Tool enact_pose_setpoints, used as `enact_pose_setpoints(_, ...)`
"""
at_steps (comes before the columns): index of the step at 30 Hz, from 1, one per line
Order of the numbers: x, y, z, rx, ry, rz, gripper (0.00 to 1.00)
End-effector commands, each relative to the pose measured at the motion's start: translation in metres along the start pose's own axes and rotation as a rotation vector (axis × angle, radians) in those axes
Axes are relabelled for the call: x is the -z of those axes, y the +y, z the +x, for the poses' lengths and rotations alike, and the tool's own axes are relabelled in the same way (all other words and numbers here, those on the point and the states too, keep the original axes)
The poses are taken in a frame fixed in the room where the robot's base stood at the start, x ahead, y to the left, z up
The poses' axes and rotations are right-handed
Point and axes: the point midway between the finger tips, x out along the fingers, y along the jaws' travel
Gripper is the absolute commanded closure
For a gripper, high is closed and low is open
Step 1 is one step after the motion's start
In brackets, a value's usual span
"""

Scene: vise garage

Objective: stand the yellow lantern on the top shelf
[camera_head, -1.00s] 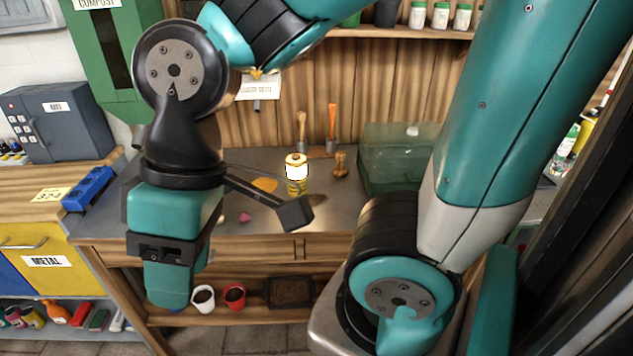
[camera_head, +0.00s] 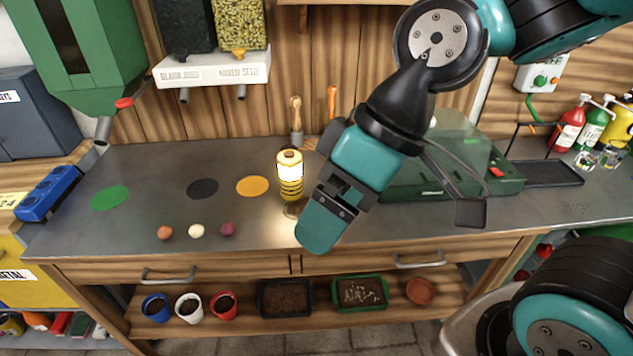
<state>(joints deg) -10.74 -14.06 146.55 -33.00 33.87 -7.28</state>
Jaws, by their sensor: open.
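The yellow lantern (camera_head: 290,178) stands upright on the grey workbench top, its white upper part glowing. It is right of the orange disc (camera_head: 252,186). My gripper (camera_head: 321,224) is open and empty, tilted, just right of and in front of the lantern in the picture. I see it mostly from its side, so the gap between its fingers is hidden. I see no contact with the lantern, but cannot judge the depth between them. A strip of wooden shelf (camera_head: 345,3) shows at the top edge; what stands on it is out of view.
Two hoppers above a white dispenser (camera_head: 212,70) hang on the wall. Three small balls (camera_head: 196,231) lie at the bench's front left. Hand tools (camera_head: 296,120) stand behind the lantern. The left bench top is mostly clear.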

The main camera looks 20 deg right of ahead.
Motion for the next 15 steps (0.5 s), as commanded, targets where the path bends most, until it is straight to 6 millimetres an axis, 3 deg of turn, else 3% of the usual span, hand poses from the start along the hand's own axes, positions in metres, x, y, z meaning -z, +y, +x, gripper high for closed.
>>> enact_pose_setpoints(1,-0.001,0.018,0.035,0.026,0.057,-0.023,0.06)
enact_pose_setpoints(6,0.026,0.073,0.097,0.076,0.389,-0.148,0.06)
enact_pose_setpoints(10,0.043,0.129,0.121,0.015,0.681,-0.196,0.06)
enact_pose_setpoints(15,0.045,0.211,0.125,-0.18,1.003,-0.185,0.06)
